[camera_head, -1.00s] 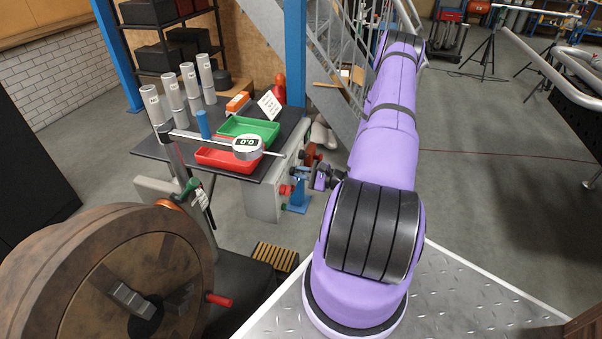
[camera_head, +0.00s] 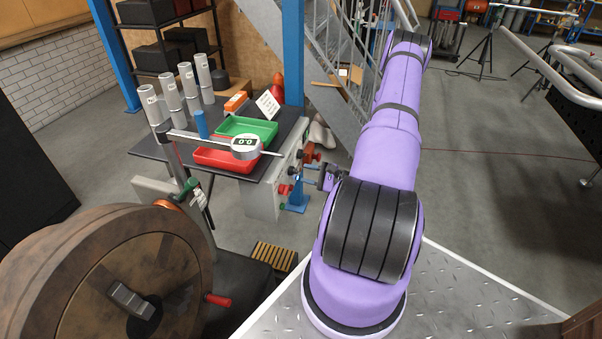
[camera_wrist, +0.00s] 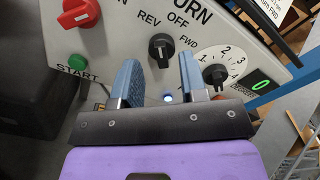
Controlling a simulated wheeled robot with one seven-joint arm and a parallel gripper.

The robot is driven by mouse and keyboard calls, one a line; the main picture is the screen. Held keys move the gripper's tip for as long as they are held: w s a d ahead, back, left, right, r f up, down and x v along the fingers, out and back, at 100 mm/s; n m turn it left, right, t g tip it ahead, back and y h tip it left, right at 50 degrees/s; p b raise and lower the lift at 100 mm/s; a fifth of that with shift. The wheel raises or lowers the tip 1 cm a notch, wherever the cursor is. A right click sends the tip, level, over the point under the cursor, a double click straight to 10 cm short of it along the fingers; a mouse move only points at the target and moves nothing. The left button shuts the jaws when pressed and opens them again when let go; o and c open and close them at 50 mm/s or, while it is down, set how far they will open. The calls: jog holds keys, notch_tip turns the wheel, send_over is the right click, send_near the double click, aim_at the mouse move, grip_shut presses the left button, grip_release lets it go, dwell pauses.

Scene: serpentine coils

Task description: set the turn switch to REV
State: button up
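The turn switch (camera_wrist: 161,48) is a black knob on the pale control panel, labelled REV at left, OFF above and FWD at right. Its handle looks roughly upright, toward OFF. My gripper (camera_wrist: 158,68) is open, with its two blue fingers below and to either side of the knob. Nothing is held between them, and I cannot tell whether they touch the knob. In the head view my gripper (camera_head: 308,176) is at the panel side of the bench, where the switch is too small to make out.
Near the switch are a red knob (camera_wrist: 78,12), a green START button (camera_wrist: 77,61), a numbered dial (camera_wrist: 216,74), a lit blue lamp (camera_wrist: 168,98) and a green display (camera_wrist: 262,84). Red (camera_head: 214,160) and green trays (camera_head: 265,129) are on the bench. A large brown wheel (camera_head: 150,270) stands at front left.

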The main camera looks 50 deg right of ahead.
jog(key=v, duration=0.7)
jog(key=shift+s, duration=0.3)
jog(key=shift+d, duration=0.1)
jog(key=w+a+r+n+g+y, duration=0.1)
jog(key=w+a+r+n+g, duration=0.2)
jog(key=a+r+n+g, duration=0.45)
jog(key=w+a+r+n+g+y, duration=0.2)
jog(key=w+a+r, duration=0.15)
jog(key=r, duration=0.75)
jog(key=w+a+r+n+g+y, duration=0.1)
jog(key=w+a+r+n+g, duration=0.1)
jog(key=a+r+n+g, duration=0.5)
jog(key=s+a+r+n+t+h, duration=0.2)
jog(key=s+a+r+h, duration=0.3)
jog(key=s+a+r, duration=0.3)
jog(key=s+a+r+n+t+h, duration=0.3)
jog(key=s+a+r+n+h, duration=0.2)
jog(key=r, duration=0.9)
jog(key=shift+s+a+r+h, duration=0.35)
jog(key=shift+s+a+h, duration=0.15)
jog(key=shift+s+a, duration=1.25)
